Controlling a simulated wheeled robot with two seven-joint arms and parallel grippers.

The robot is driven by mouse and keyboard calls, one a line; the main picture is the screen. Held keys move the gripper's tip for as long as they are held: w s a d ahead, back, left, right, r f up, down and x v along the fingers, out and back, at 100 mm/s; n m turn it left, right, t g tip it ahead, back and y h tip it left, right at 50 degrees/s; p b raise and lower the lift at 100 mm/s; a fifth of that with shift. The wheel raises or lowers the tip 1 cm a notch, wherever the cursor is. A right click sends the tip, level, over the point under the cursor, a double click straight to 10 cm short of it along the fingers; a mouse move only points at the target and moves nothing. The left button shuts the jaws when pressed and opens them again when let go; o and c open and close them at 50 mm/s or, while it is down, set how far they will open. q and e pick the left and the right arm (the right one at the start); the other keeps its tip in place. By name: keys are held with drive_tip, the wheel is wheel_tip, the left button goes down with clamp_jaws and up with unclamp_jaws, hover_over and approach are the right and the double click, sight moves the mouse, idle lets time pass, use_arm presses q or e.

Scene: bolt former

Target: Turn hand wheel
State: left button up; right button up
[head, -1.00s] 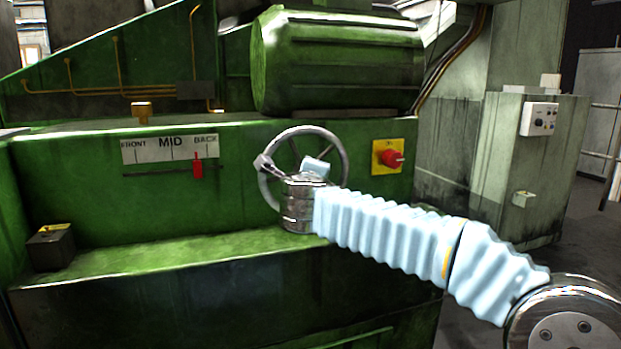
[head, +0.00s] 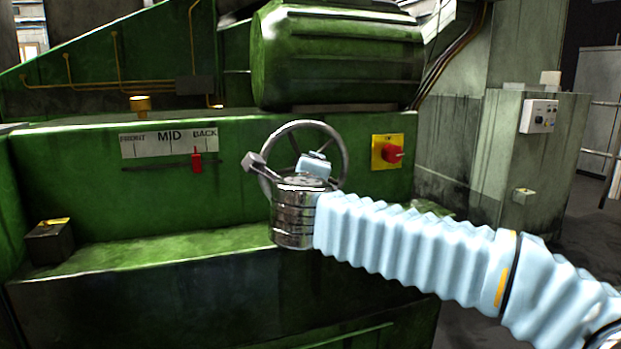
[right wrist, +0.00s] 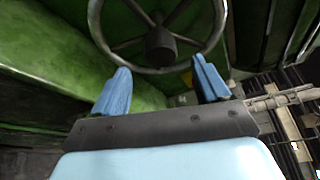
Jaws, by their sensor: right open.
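The hand wheel (head: 338,150) is a grey spoked ring on the green machine's front; my wrist hides its lower part in the head view. The right wrist view shows its rim (right wrist: 97,28) and dark hub (right wrist: 161,46) ahead of my gripper. My right gripper (right wrist: 161,66) is open, its two blue fingers apart and pointing at the lower rim. Nothing shows held between them; I cannot tell whether they touch the rim. In the head view, a blue finger (head: 315,166) shows in front of the wheel. My left gripper is not in view.
A red pointer (head: 196,161) sits near BACK on the FRONT-MID-BACK scale (head: 168,142). A red switch (head: 393,154) on a yellow plate is right of the wheel. A green ledge (head: 170,252) lies below, with a dark box (head: 49,243) at its left end.

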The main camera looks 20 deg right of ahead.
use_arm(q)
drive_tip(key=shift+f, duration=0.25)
use_arm(e)
drive_tip(key=v, duration=0.6)
drive_tip(key=shift+s, duration=0.1)
idle(1.5)
